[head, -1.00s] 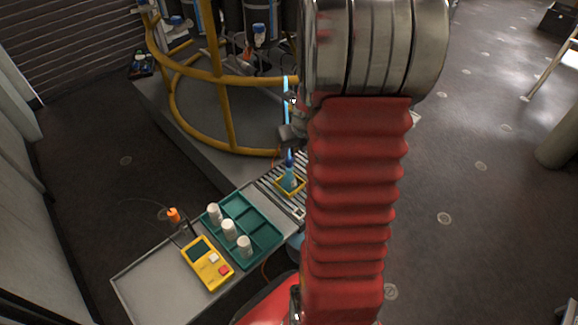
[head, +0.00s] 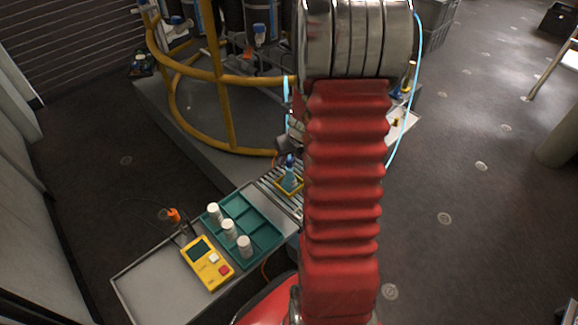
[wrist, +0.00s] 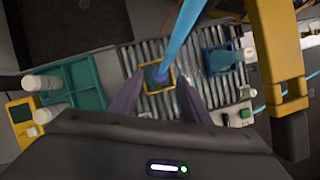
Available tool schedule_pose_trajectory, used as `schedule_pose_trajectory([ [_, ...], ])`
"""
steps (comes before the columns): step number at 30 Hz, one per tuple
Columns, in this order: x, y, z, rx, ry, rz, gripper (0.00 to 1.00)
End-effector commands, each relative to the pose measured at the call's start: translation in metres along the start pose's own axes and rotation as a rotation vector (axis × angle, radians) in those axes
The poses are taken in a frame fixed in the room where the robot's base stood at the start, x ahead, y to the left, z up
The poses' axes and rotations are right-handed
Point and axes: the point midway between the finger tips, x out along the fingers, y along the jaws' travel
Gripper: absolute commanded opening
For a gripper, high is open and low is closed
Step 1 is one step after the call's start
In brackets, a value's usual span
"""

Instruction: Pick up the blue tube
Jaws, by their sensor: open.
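A light-blue tube (wrist: 180,38) runs in the wrist view from the top edge down to a yellow square frame (wrist: 172,77) on the slatted rack. In the head view a light-blue strip (head: 287,95) shows left of my arm and a long curved one (head: 418,90) hangs right of it. I cannot tell whether these are one tube. A blue bottle-like piece (head: 290,178) stands in the yellow frame. My gripper (wrist: 158,100) is open in the wrist view. Its two dark fingers flank the near side of the frame, with nothing visibly held.
A teal tray (head: 263,240) with white capped vials (head: 230,230) and a yellow meter (head: 207,263) lie on the grey bench (head: 150,285). A second blue holder (wrist: 218,60) stands right on the rack. A yellow rail (head: 228,115) stands behind. Floor at right is open.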

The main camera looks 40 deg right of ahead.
Motion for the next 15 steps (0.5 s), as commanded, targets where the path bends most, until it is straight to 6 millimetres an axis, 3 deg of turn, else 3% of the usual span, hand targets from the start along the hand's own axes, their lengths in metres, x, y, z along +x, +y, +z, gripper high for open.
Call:
schedule_pose_trajectory([
  [7, 0.027, 0.001, -0.002, 0.000, 0.001, 0.001, 0.43],
  [15, 0.034, 0.001, -0.002, 0.001, 0.000, -0.001, 0.43],
])
